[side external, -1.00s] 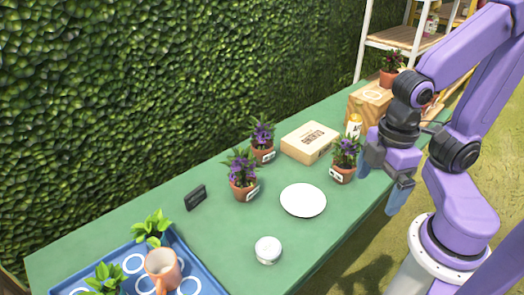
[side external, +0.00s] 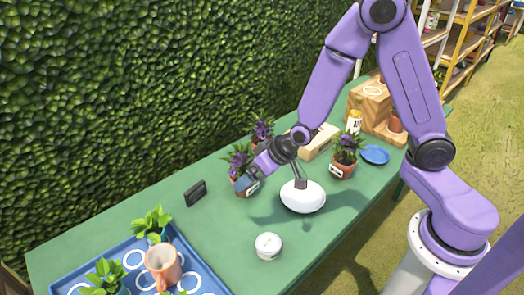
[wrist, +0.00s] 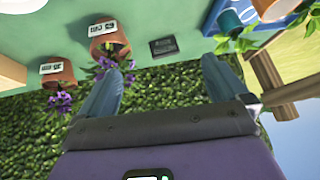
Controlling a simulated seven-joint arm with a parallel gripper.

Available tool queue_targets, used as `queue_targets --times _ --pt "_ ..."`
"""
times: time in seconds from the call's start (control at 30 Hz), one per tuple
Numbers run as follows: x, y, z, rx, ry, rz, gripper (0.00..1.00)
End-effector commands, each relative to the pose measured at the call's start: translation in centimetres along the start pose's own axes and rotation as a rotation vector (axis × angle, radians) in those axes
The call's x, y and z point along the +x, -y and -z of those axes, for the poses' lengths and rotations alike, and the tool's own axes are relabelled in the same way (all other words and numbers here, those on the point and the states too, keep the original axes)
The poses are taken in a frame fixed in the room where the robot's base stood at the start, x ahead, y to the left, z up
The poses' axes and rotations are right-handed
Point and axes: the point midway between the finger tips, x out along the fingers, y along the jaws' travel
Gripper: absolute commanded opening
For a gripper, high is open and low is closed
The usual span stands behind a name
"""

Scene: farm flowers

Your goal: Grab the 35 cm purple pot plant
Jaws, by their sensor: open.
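Three purple-flowered plants in labelled terracotta pots stand on the green table: a left one (side external: 238,160), a back one (side external: 262,131) and a right one (side external: 344,150). In the wrist view, my gripper (wrist: 162,70) is open with nothing between the fingers. One potted plant (wrist: 108,42) shows near the left finger, and another (wrist: 57,75) lies farther left.
A small black block (side external: 195,193) lies left of the plants. A cardboard box (side external: 322,142) stands behind. A hedge backs the table.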

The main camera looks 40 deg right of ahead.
Motion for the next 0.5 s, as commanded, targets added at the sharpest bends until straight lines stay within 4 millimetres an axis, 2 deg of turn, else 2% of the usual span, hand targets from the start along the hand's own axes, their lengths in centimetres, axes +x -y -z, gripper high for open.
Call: queue_targets --times 0.03,0.2,0.33,0.5 --pt "1.6 -1.6 0.5 0.049 -0.039 -0.044 1.00" --pt "5.3 -7.4 2.4 0.187 -0.216 -0.198 1.00" --pt "6.8 -12.3 2.6 0.259 -0.350 -0.333 1.00" --pt "7.0 -17.3 1.8 0.302 -0.492 -0.491 1.00"
